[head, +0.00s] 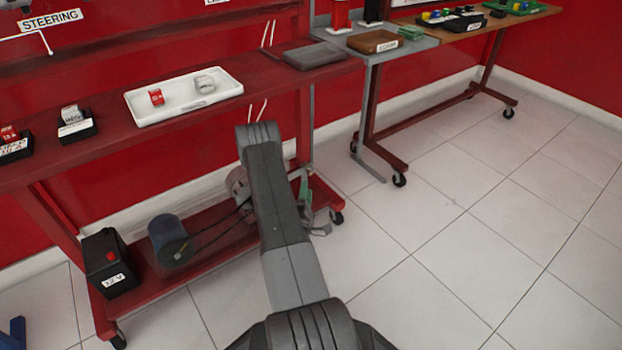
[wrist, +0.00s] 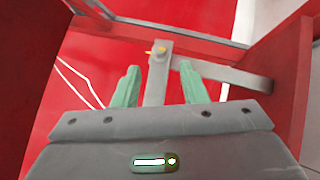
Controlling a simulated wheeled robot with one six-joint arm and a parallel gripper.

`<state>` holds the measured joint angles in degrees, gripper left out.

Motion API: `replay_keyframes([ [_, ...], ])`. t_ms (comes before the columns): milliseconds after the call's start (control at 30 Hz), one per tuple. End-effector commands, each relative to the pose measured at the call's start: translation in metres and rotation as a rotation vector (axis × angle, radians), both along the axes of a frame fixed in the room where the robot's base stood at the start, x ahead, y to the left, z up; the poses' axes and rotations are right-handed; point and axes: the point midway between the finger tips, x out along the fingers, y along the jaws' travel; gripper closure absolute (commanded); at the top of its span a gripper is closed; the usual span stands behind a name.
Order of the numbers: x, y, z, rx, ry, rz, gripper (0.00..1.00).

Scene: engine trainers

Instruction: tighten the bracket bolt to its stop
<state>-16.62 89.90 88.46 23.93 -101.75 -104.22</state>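In the wrist view, a small bolt (wrist: 161,49) with a yellow-orange mark sits at the top end of an upright grey strip (wrist: 156,82). A grey bar (wrist: 235,76) runs off to the right behind the right finger. My gripper (wrist: 159,66) has two green fingers, spread apart, one on each side of the strip. The bolt head is just beyond the fingertips in the picture. I cannot tell whether either finger touches the strip. In the head view, my arm hides the bolt and most of the gripper.
The red trolley's lower shelf (head: 205,268) carries a dark cylinder (head: 170,241) with a belt and a 12 V battery (head: 108,264). A white tray (head: 184,97) stands on the upper shelf. Red frame posts flank the wrist view. The tiled floor (head: 470,240) on the right is clear.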

Motion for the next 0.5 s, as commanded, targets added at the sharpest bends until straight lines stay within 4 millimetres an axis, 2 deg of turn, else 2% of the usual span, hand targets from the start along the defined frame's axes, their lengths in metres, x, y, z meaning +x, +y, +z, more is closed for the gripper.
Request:
replay_keyframes([
  [33, 0.011, -0.002, 0.001, 0.001, -0.006, -0.001, 0.61],
  [200, 0.041, -0.006, 0.009, 0.000, -0.003, 0.000, 0.61],
  [333, 0.057, -0.008, 0.012, 0.000, -0.002, 0.000, 0.61],
  [500, 0.066, -0.009, 0.015, 0.000, -0.001, 0.001, 0.61],
])
